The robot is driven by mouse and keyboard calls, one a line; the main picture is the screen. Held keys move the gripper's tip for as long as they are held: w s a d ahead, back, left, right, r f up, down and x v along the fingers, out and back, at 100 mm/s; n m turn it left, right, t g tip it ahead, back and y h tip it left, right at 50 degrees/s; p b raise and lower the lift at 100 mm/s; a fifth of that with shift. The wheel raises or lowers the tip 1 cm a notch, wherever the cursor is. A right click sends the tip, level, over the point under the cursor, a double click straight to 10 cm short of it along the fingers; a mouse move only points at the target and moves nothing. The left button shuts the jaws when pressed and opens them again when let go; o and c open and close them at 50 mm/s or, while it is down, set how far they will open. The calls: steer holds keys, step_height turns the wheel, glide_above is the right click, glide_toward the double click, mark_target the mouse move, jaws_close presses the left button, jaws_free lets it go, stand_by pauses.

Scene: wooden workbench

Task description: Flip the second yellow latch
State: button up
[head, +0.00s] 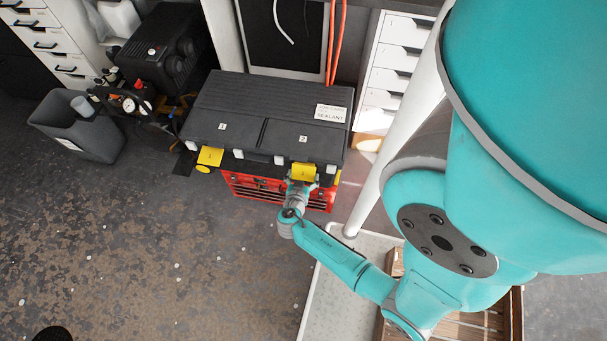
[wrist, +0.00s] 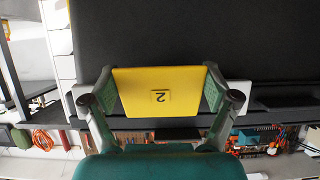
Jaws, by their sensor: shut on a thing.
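A black toolbox (head: 262,105) with a flat lid marked 1 and 2 stands on a red chest. The second yellow latch (head: 303,171) is on its front edge below the mark 2. In the wrist view this latch (wrist: 158,90) shows a black 2, upside down in the picture. My gripper (head: 301,184) is at this latch. In the wrist view its two fingers (wrist: 158,92) are at the left and right sides of the latch, shut on it. The first yellow latch (head: 210,156) is at the front left of the toolbox.
The red chest (head: 262,188) is under the toolbox. A white drawer unit (head: 393,65) and a white post (head: 405,135) are at the right. A grey bin (head: 75,125) and a black compressor (head: 163,48) are at the left. The floor (head: 150,250) in front is mostly open.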

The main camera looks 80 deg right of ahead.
mark_target(302, 177)
steer(key=y, duration=0.2)
steer(key=a+r+y, duration=0.1)
steer(key=y, duration=0.1)
steer(key=r+y, duration=0.1)
steer(key=y, duration=0.1)
steer(key=shift+a+r+g, duration=0.1)
steer(key=shift+a+g, duration=0.1)
steer(key=shift+g, duration=0.1)
steer(key=shift+a+r+y, duration=0.15)
steer(key=shift+r+y, duration=0.35)
steer(key=shift+y, duration=0.75)
steer(key=shift+a+r+y, duration=0.15)
steer(key=shift+r+y, duration=0.3)
steer(key=shift+y, duration=0.8)
steer(key=shift+s, duration=0.1)
steer(key=o, duration=0.9)
steer(key=r, duration=0.4)
steer(key=a+r, duration=0.1)
steer(key=r, duration=0.3)
steer(key=a+r, duration=0.1)
steer(key=r, duration=0.3)
steer(key=shift+f, duration=0.15)
